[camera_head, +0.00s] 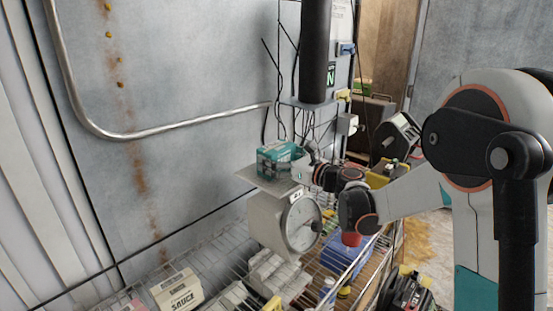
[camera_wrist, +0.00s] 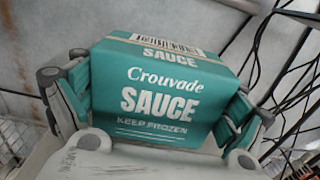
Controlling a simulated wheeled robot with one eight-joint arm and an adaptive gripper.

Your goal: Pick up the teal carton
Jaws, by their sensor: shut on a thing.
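The teal carton (camera_head: 276,157) sits at the top of the white dial scale (camera_head: 284,222), over its flat pan (camera_head: 264,184). In the wrist view the teal carton (camera_wrist: 160,95) fills the middle, with "Crouvade SAUCE KEEP FROZEN" on its face and a tan strip with a barcode on top. My gripper (camera_wrist: 150,105) is shut on the carton, one finger on its left side and one on its right. In the head view my gripper (camera_head: 300,165) reaches the carton from the right. I cannot tell whether the carton still touches the pan.
The scale stands on a wire rack (camera_head: 210,262). A white sauce box (camera_head: 177,291) lies on the rack at lower left. A grey wall with a bent metal pipe (camera_head: 165,132) is behind. Dark cables (camera_head: 290,120) hang just behind the carton. A black post (camera_head: 314,50) hangs above.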

